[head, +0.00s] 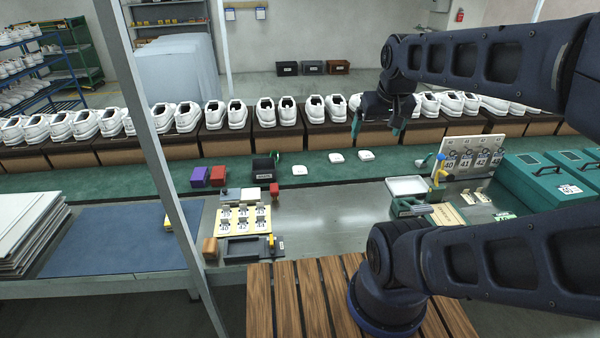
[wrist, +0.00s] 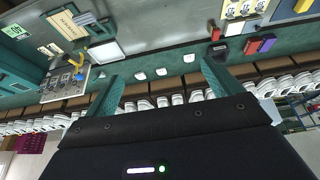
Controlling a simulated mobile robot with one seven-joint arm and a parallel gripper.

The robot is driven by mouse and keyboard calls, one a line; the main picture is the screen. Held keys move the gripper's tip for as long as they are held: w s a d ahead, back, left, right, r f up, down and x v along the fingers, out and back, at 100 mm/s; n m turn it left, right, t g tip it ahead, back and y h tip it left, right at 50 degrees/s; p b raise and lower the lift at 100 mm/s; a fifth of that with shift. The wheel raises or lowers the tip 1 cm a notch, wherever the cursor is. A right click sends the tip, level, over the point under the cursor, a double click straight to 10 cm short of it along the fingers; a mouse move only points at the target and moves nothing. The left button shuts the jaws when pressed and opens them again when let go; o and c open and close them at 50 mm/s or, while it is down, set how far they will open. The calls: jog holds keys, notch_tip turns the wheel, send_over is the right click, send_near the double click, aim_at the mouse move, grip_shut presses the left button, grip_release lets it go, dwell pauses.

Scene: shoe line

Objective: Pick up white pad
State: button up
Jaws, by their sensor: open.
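Several small white pads lie on the green strip behind the steel worktop: one (head: 300,170) at left, one (head: 336,158) in the middle and one (head: 367,156) at right. The wrist view is upside down and shows the same three pads (wrist: 189,58) (wrist: 161,71) (wrist: 140,76) beyond the fingers. My gripper (head: 376,128) is open and empty, raised above the green strip near the right pad in the head view. Its two green fingers (wrist: 161,72) are spread wide in the wrist view. No pad is touched.
White shoes (head: 237,113) stand in a row on brown boxes behind the strip. A black bin (head: 265,168) and purple and red blocks (head: 199,177) lie left. A white tray (head: 407,187), a numbered rack (head: 472,152) and green cases (head: 548,180) stand right. The middle worktop is clear.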

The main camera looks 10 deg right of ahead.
jog(key=w+a+m+g, duration=0.15)
jog(key=w+m, duration=0.35)
jog(key=w, duration=1)
jog(key=m+g, duration=0.3)
jog(key=m, duration=1)
send_over(298, 169)
notch_tip(298, 169, down, 34)
notch_tip(298, 169, down, 10)
jog(key=shift+s+f, duration=0.15)
jog(key=shift+c, duration=0.2)
jog(key=c, duration=1)
